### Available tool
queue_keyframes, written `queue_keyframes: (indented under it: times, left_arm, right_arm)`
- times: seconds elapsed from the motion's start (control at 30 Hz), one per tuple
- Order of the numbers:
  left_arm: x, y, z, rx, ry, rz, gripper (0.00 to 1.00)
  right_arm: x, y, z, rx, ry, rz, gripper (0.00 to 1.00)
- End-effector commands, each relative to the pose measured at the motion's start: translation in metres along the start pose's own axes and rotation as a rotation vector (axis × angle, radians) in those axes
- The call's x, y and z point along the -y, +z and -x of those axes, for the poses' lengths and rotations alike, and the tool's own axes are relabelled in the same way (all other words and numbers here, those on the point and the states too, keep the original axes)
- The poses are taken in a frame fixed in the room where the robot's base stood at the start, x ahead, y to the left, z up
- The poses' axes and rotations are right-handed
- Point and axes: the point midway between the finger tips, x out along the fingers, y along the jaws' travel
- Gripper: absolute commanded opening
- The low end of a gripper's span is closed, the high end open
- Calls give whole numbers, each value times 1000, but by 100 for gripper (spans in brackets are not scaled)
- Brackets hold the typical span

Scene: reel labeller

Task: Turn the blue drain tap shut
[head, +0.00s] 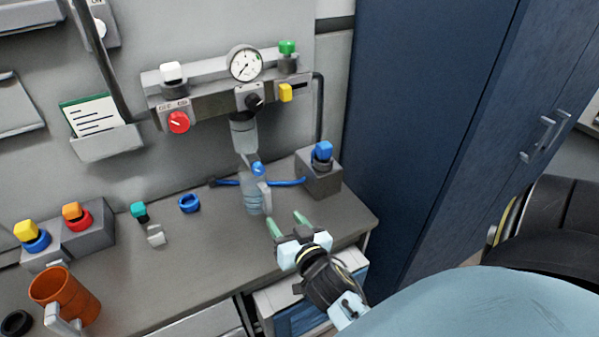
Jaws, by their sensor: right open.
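A small blue tap (257,169) sits at the top of a clear bluish bottle (252,199), below the grey cylinder (243,132) of the wall unit. A second blue knob (322,150) stands on a grey block (320,180) to the right. I cannot tell for sure which of the two is the drain tap, nor how far either is turned. My right gripper (288,223) is open and empty, with green fingertips just right of and below the bottle, apart from both blue taps. My left gripper is out of view.
The wall unit carries a gauge (245,64) and a red knob (179,122). A blue ring (189,203) and an orange mug (64,292) are on the bench. A dark blue cabinet (420,110) bounds the right side.

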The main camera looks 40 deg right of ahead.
Motion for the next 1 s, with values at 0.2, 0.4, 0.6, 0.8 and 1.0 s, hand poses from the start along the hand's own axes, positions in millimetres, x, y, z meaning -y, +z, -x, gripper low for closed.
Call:
queue_keyframes:
  times: [0.2, 0.4, 0.6, 0.8, 1.0]
  left_arm:
    - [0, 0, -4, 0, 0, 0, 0]
    - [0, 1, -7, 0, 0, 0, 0]
    - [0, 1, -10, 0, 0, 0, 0]
    - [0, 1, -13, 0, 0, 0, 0]
    - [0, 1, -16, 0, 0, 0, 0]
  right_arm:
    - [-3, 45, 6, 162, 27, 53, 51]
    - [-5, 84, 16, 310, 33, 106, 51]
    - [-5, 122, 31, 459, 24, 164, 51]
    - [-5, 158, 49, 599, -2, 221, 51]
    - [-5, 191, 67, 720, -35, 271, 51]
